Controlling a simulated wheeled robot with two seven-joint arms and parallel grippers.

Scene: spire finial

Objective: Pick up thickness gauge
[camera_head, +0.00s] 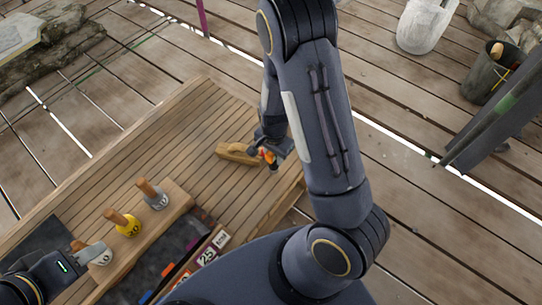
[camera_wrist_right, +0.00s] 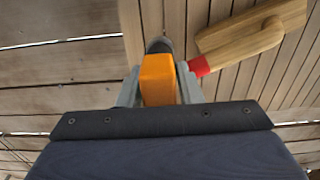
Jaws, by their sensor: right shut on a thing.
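My right gripper (camera_head: 271,150) is over the right part of the slatted wooden bench. Its jaws (camera_wrist_right: 160,85) are shut on an orange body with a dark tip, which I take to be the thickness gauge (camera_wrist_right: 157,78). In the head view the thickness gauge (camera_head: 268,157) shows only as a small orange and dark patch beside the gripper. I cannot tell whether it touches the bench. My left gripper (camera_head: 30,285) is at the lower left corner, close to the nearest weight-like piece; its jaws cannot be made out.
A wooden tool (camera_head: 237,153) lies on the bench beside the right gripper; a red part (camera_wrist_right: 199,66) shows by its end. Several wooden-handled pieces, one yellow (camera_head: 127,227), stand in a wooden rack. The bench's middle (camera_head: 180,145) is clear.

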